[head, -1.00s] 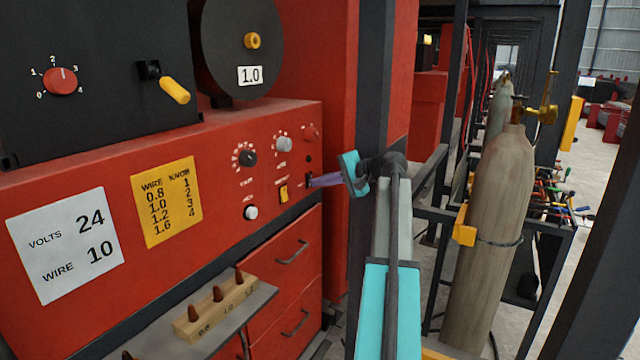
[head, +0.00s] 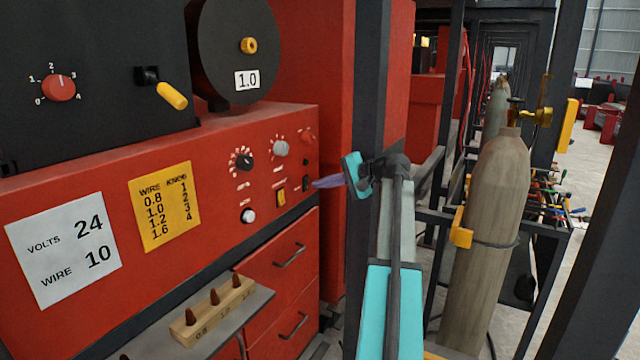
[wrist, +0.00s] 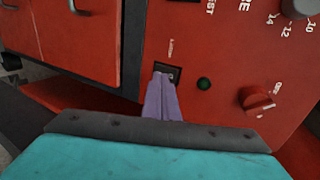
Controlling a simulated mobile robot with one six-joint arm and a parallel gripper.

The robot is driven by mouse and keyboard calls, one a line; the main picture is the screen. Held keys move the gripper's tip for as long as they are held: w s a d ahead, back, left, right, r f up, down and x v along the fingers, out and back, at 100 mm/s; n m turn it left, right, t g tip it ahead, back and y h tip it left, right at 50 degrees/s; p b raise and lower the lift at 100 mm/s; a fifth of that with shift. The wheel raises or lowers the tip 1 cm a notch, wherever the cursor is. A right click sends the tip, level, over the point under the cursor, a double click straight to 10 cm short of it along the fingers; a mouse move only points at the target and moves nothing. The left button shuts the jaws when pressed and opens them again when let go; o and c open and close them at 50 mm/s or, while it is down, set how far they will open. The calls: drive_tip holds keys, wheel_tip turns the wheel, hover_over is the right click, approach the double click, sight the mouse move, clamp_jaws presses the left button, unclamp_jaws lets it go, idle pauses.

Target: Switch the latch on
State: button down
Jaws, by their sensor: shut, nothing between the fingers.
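A small black switch (head: 306,184) sits at the right end of the red machine's front panel; I take it as the latch. In the wrist view the black switch (wrist: 174,71) is in a dark square under a small white label too small to read. My gripper (head: 316,183) has purple fingers, shut and empty, pointing at this switch. In the wrist view the closed fingertips (wrist: 161,77) overlap the switch's lower left part and hide some of it. A narrow gap seems to show between tips and panel in the head view. I cannot tell which way the switch is set.
A yellow rocker switch (head: 281,197) and a white button (head: 248,216) are left of the fingers. A dark post (head: 369,90) stands beside my gripper. A gas cylinder (head: 490,220) stands right.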

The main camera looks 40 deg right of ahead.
drive_tip(key=f+b+v, duration=0.2)
drive_tip(key=b+v, duration=0.1)
drive_tip(key=v, duration=0.9)
drive_tip(key=shift+s, duration=0.3)
drive_tip(key=shift+d+f, duration=0.1)
drive_tip(key=shift+d, duration=0.05)
